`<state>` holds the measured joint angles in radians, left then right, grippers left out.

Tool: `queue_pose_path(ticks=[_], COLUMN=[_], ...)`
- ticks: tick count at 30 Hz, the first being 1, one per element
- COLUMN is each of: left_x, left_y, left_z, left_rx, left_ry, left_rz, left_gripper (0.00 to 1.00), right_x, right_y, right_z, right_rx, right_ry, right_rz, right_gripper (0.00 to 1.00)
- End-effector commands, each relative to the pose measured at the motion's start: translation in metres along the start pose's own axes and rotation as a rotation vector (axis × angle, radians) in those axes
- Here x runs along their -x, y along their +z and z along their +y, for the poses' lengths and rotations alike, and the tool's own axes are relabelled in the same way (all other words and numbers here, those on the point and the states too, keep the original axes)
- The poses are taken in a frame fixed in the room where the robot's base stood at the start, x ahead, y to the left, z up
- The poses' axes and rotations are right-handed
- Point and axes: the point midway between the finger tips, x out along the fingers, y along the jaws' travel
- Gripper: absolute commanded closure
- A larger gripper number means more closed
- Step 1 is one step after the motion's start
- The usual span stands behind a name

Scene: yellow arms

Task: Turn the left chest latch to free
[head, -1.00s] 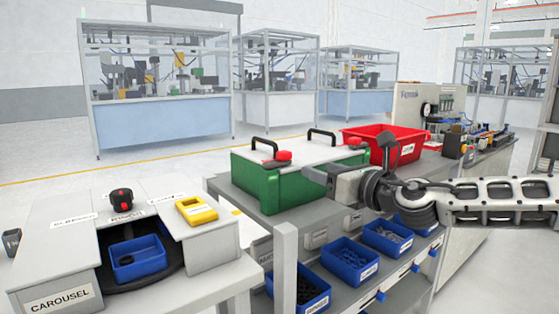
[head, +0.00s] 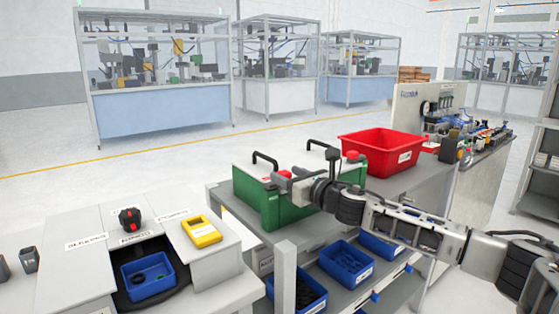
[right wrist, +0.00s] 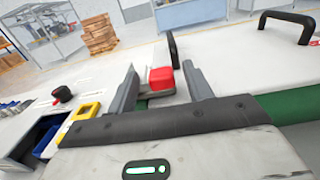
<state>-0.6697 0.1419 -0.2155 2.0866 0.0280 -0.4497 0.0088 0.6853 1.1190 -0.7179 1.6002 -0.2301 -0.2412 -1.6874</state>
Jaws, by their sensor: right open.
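The green chest (head: 258,198) with a white lid and two black handles stands on the grey bench. Its left latch, a red knob (head: 284,175), is at the front edge of the lid; it also shows in the right wrist view (right wrist: 161,78). The right latch (head: 353,156) is a second red knob. My right gripper (head: 281,185) is at the left latch, partly covering the chest front. In the right wrist view its two grey fingers (right wrist: 163,88) are open, with the red knob between them. Contact cannot be told. My left gripper is not in view.
A red bin (head: 385,152) stands right of the chest. Blue bins (head: 345,262) sit on the shelf below my right arm.

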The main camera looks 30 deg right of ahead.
Motion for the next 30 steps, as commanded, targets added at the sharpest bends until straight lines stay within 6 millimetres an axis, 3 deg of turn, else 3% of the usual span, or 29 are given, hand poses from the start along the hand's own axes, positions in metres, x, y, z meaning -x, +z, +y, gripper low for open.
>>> queue_pose_path(ticks=[3, 7, 19, 20, 24, 30], left_x=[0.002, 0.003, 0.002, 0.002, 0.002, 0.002], left_y=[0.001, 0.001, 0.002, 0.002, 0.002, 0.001], left_z=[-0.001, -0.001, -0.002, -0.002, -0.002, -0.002], left_rx=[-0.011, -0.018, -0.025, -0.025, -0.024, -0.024], left_ry=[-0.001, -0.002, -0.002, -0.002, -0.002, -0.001], left_rz=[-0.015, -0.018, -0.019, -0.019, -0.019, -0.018], left_gripper=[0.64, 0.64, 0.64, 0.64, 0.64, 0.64], right_x=[-0.022, -0.035, -0.043, -0.043, -0.042, -0.042], right_y=[0.003, 0.001, -0.001, -0.001, -0.001, -0.001], right_z=[0.000, -0.001, -0.001, -0.001, -0.001, -0.001], right_rx=[-0.002, -0.002, 0.001, 0.001, 0.001, 0.001], right_ry=[-0.001, -0.002, -0.001, -0.001, -0.001, -0.004], right_rz=[-0.002, -0.001, 0.001, 0.001, 0.001, 0.001], right_gripper=[0.49, 0.49, 0.49, 0.52, 0.91, 0.94])
